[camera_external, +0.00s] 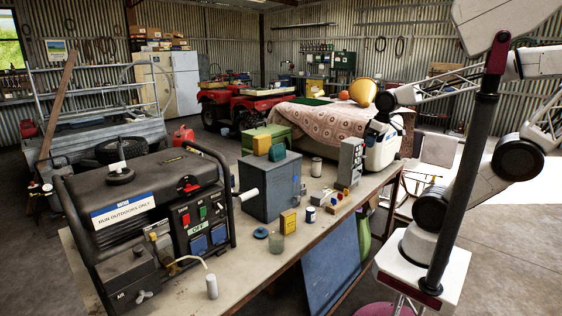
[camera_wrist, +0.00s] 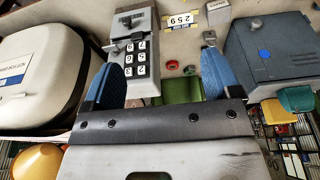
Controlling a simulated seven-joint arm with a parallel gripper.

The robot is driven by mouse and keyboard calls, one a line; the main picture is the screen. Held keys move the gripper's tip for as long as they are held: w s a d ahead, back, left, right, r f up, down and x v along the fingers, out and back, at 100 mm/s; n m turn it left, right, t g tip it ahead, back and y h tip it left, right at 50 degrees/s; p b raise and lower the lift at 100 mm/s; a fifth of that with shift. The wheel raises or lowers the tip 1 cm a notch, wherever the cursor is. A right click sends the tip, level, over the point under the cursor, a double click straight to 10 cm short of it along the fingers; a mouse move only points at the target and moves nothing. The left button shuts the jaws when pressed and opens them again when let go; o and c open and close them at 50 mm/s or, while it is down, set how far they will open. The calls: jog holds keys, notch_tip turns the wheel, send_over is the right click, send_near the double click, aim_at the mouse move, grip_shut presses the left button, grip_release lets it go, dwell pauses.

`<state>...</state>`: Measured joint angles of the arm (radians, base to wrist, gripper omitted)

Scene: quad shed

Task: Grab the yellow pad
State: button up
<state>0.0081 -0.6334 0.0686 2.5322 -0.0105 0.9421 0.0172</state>
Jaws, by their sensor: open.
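In the wrist view the yellow pad (camera_wrist: 299,98) shows at the right edge, next to the teal pad (camera_wrist: 272,111). My gripper (camera_external: 379,120) is at the right end of the bench near the white cooler, well to the right of the pad. In the wrist view my gripper (camera_wrist: 162,78) has its blue fingers wide apart. The pad is outside them, to the right.
The grey metal box (camera_external: 270,190) stands mid-bench. A grey keypad box (camera_external: 350,160) and white cooler (camera_external: 382,150) are near my gripper. A green case (camera_external: 268,133) is behind the pads. A generator (camera_external: 150,215) fills the left end. A yellow carton (camera_external: 288,221) stands in front.

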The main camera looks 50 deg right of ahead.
jog(key=shift+c, duration=0.9)
jog(key=shift+r, duration=0.1)
